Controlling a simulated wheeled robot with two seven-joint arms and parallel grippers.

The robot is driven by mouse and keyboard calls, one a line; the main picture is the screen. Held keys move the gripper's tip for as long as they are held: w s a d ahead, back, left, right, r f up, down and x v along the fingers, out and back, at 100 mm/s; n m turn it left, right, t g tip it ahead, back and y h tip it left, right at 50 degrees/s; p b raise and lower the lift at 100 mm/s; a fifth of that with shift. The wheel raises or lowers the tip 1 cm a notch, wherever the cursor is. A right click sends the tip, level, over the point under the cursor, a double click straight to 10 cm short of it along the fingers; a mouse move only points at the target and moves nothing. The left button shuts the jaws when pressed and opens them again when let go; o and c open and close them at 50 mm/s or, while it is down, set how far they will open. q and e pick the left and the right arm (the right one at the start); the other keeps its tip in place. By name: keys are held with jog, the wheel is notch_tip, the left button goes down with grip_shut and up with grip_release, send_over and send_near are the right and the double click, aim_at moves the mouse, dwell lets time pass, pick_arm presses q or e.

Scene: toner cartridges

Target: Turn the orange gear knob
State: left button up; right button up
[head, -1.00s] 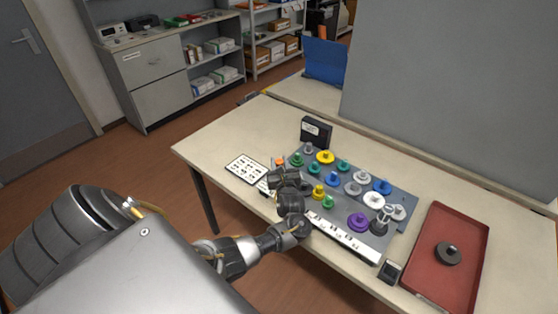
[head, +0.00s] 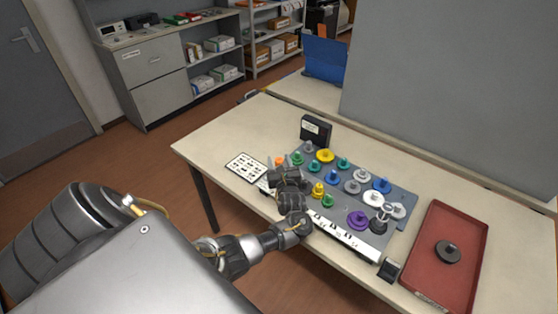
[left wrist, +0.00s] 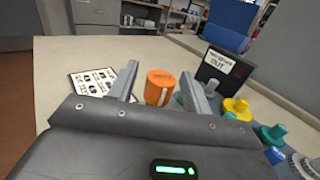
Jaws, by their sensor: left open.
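The orange gear knob (head: 280,161) stands at the left end of the grey gear board (head: 402,200), partly hidden behind my left gripper (head: 283,172) in the head view. In the left wrist view the orange knob (left wrist: 160,88) is an upright cylinder between the two fingers of my left gripper (left wrist: 160,85), slightly beyond their tips or level with them; I cannot tell exactly. The fingers are apart, with a gap on both sides of the knob. My right gripper does not show.
Yellow (head: 325,156), green, blue, purple (head: 357,219) and grey gears crowd the board. A black box (head: 316,130) stands behind it, a printed card (head: 246,167) lies to the left. A red tray (head: 462,225) holding a dark ring (head: 447,252) lies at the right.

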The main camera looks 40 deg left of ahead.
pick_arm(q)
jog(key=v, duration=0.9)
jog(key=shift+s+d+r+p, duration=0.1)
jog(key=shift+s+d+p, duration=0.1)
jog(key=shift+d+p, duration=0.15)
jog(key=shift+s+d, duration=0.35)
jog(key=shift+s, duration=0.05)
